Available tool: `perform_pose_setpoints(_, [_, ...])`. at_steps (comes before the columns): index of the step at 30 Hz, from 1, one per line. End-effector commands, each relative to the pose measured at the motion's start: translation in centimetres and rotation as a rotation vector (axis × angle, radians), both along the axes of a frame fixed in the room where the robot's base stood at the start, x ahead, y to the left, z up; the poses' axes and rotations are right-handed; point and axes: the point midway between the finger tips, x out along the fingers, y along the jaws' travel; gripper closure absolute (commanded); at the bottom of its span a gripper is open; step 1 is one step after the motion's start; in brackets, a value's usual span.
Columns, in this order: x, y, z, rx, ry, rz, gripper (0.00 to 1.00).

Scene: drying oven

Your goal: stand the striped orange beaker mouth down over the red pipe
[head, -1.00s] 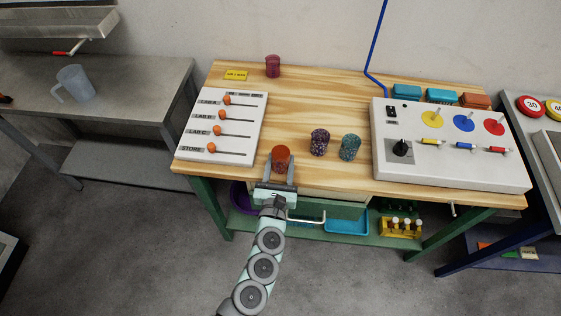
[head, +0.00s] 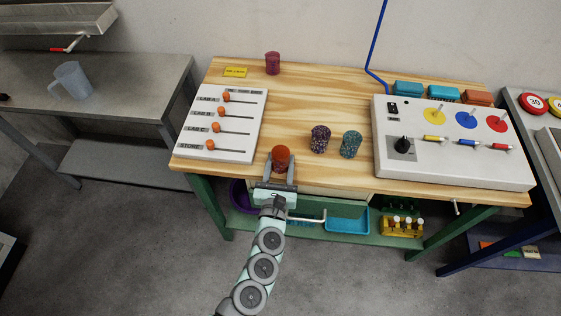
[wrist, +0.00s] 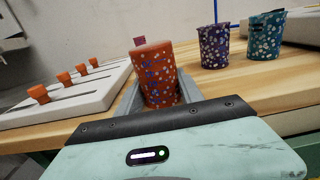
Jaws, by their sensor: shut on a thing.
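My gripper (head: 282,168) is shut on an orange beaker (head: 281,155) at the front edge of the wooden bench. I cannot tell which red part is the pipe.
A purple spotted beaker (head: 319,139) and a teal one (head: 350,144) stand right of my gripper. A dark red beaker (head: 272,63) stands at the back. A slider panel (head: 240,125) is at left, the white console (head: 450,165) at right.

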Motion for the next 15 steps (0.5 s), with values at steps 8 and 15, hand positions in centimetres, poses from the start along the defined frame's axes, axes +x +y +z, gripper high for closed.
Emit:
perform_pose_setpoints(8, [0.0, 0.0, -0.12, 0.0, 0.0, 0.0, 0.42])
perform_pose_setpoints(15, [0.0, 0.01, -0.12, 0.0, 0.0, 0.0, 0.31])
